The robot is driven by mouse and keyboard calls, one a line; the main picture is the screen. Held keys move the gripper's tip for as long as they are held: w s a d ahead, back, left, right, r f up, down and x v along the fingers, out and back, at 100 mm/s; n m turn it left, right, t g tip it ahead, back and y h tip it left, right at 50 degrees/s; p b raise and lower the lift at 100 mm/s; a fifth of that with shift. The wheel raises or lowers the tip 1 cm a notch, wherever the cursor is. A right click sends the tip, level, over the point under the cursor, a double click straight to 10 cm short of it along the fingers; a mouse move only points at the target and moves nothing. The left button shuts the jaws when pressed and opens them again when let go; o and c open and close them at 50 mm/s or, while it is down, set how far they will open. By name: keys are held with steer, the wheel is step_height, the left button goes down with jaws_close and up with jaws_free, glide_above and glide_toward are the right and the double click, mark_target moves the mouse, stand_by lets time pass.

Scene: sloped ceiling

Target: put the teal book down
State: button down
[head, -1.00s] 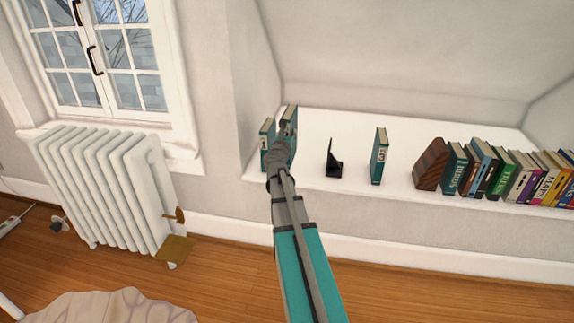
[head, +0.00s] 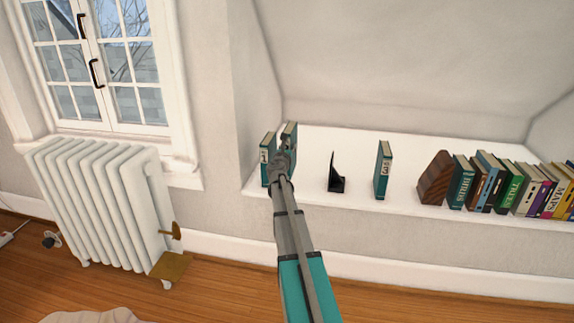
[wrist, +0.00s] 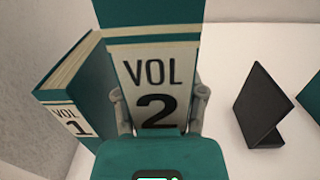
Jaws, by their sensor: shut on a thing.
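The teal book marked VOL 2 (wrist: 155,75) is upright between my gripper's fingers in the wrist view, its spine facing the camera. Its top also shows in the head view (head: 290,131), behind my gripper (head: 285,147). My gripper is shut on it, with one finger on each side of the spine. The VOL 1 book (wrist: 75,95) stands just left of it; it also shows in the head view (head: 267,158). The book's bottom edge is hidden by my gripper, so I cannot tell whether it touches the white shelf (head: 308,190).
A black bookend (head: 336,175) stands to the right, then a teal book marked 3 (head: 383,170). A wooden bookend (head: 435,178) and a row of books (head: 510,185) fill the right. The left wall is close to VOL 1. A radiator (head: 105,200) stands below the window.

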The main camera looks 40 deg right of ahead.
steer(key=shift+w+d+f+b, duration=0.35)
steer(key=shift+w+f+b, duration=0.2)
steer(key=shift+f, duration=0.15)
steer(key=shift+w+d+f+b, duration=0.4)
steer(key=shift+f+b, duration=0.1)
steer(key=shift+f, duration=0.2)
steer(key=shift+w+d+f+b, duration=0.25)
steer(key=shift+w+f+b, duration=0.15)
steer(key=shift+f+b, duration=0.3)
steer(key=shift+s+f+b, duration=0.1)
steer(key=shift+f+b, duration=1.2)
steer(key=shift+b, duration=0.05)
steer(key=shift+c, duration=0.8)
jaws_free()
steer(key=shift+a, duration=0.1)
steer(key=v, duration=1.2)
steer(key=shift+b, duration=0.35)
